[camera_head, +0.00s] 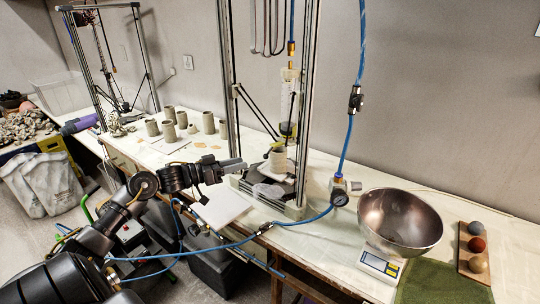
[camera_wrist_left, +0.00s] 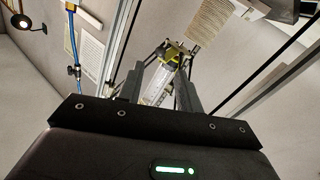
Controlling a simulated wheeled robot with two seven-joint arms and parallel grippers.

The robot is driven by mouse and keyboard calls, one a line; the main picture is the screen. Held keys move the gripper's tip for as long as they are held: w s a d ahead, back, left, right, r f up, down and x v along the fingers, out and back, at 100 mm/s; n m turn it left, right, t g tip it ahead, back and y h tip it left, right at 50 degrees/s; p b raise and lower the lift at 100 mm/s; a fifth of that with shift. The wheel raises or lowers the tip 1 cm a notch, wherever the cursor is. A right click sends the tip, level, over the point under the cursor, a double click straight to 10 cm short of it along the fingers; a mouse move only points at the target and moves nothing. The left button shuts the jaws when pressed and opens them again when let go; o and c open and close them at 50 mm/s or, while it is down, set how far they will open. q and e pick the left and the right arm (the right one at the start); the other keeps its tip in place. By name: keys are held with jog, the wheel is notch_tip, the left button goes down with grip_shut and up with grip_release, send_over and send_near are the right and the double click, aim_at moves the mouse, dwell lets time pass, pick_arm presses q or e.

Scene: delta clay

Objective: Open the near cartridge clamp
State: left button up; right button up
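A clear upright cartridge (camera_head: 289,95) hangs in the near frame printer, below a brass fitting and a blue hose. My right gripper is not in view.
A clay pot (camera_head: 278,160) stands on the printer bed. Frame posts (camera_head: 305,100) rise near the cartridge. A blue hose (camera_head: 345,145) loops across the front to a gauge (camera_head: 339,197). A steel bowl (camera_head: 400,218) and scale (camera_head: 380,265) are at right; several clay cups (camera_head: 169,131) stand behind.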

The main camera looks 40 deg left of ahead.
aim_at(266, 157)
pick_arm(q)
jog(key=p+x, duration=0.3)
jog(key=x, duration=0.6)
jog(key=shift+w+d+r, duration=0.1)
jog(key=shift+w, duration=0.2)
jog(key=shift+w+d, duration=0.1)
jog(key=shift+w, duration=0.1)
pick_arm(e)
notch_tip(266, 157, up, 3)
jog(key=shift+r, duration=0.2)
pick_arm(q)
grip_shut()
